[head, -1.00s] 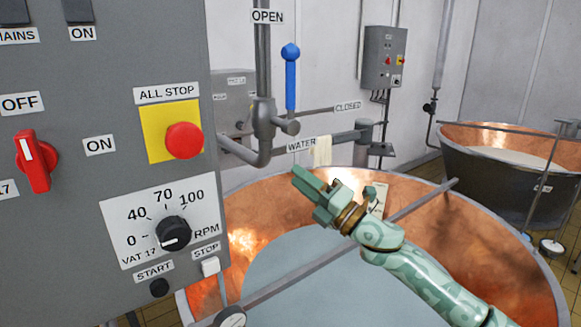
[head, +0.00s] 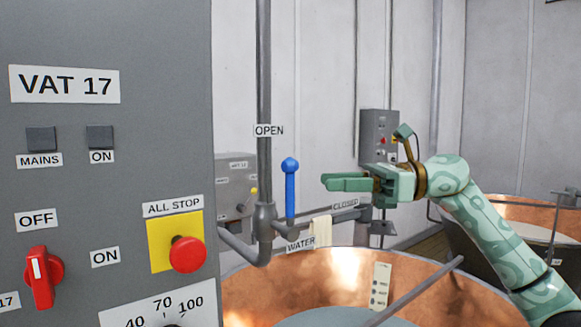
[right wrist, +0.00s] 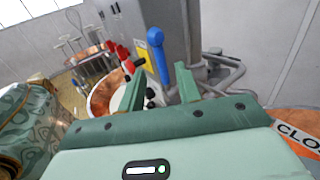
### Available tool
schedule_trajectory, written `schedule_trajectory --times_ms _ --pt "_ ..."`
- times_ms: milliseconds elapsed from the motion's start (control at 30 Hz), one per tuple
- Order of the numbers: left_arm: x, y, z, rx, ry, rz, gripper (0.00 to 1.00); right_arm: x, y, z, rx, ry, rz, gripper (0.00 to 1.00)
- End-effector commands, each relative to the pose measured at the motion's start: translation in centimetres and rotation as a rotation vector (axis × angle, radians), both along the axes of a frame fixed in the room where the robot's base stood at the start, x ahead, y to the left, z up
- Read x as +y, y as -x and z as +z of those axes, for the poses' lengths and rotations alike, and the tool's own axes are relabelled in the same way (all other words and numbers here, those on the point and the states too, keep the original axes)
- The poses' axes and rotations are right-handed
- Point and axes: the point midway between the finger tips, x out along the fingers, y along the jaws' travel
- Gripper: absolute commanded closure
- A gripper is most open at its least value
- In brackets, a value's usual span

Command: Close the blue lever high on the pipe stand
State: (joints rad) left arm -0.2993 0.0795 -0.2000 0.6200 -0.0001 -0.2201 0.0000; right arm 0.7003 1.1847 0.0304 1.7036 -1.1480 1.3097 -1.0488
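The blue lever (head: 290,192) stands upright on the valve of the grey vertical pipe (head: 264,75), its rounded top below the OPEN label (head: 269,131). The CLOSED label (head: 345,204) is lower, to the right of the lever. In the right wrist view the lever (right wrist: 158,55) shows beyond and between the tips of the two spread fingers (right wrist: 160,82). The gripper is open and empty. My left gripper is not in view.
A grey control panel (head: 150,130) with an ALL STOP button (head: 187,254) fills the left. The copper vat (head: 345,275) lies below my right arm. A wall box (head: 379,135) is behind my gripper.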

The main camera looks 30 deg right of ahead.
Motion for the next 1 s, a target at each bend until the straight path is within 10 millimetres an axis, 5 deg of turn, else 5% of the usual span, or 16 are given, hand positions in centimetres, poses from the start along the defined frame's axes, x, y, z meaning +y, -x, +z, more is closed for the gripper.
schedule_trajectory --times_ms 300,767,900,1000 --pt "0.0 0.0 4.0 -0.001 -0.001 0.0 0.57 6.0 -3.3 0.4 0.001 -0.003 0.003 0.66" --pt "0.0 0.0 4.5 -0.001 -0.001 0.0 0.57 7.4 -4.1 0.0 0.001 -0.002 0.0 0.66" --pt "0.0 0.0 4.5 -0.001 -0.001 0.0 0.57 7.4 -4.1 0.0 0.001 -0.002 0.0 1.0" --pt "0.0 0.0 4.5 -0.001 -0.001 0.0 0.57 7.3 -4.1 0.0 0.001 -0.002 -0.001 1.0"
